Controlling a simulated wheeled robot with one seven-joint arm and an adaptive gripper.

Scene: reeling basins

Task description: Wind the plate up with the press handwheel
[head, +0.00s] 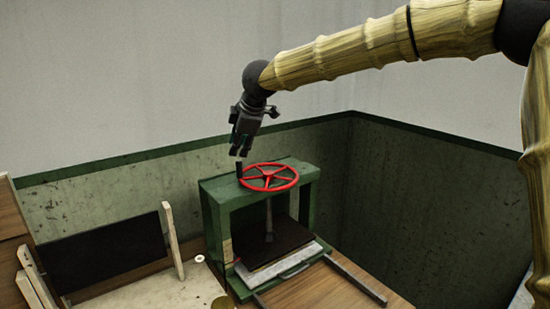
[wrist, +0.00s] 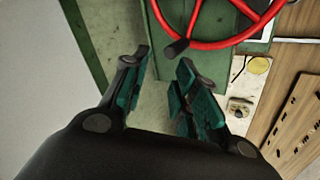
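The red handwheel (head: 269,177) lies flat on top of the green press frame (head: 216,215). It also shows in the wrist view (wrist: 225,42). Its dark upright handle (head: 239,170) is at the wheel's left rim, and its end shows in the wrist view (wrist: 177,48). The dark plate (head: 287,240) is low in the press under the screw (head: 269,222), just above a pale slab (head: 290,258). My gripper (head: 239,153) points down just above the handle. In the wrist view its fingers (wrist: 163,60) are apart with nothing between them; the handle's end is just beyond the fingertips.
A black panel (head: 105,252) with pale wooden posts (head: 173,240) stands left of the press. A wooden surface (head: 335,290) with a dark rail (head: 355,279) lies in front. Green-grey walls (head: 420,180) close in behind and right.

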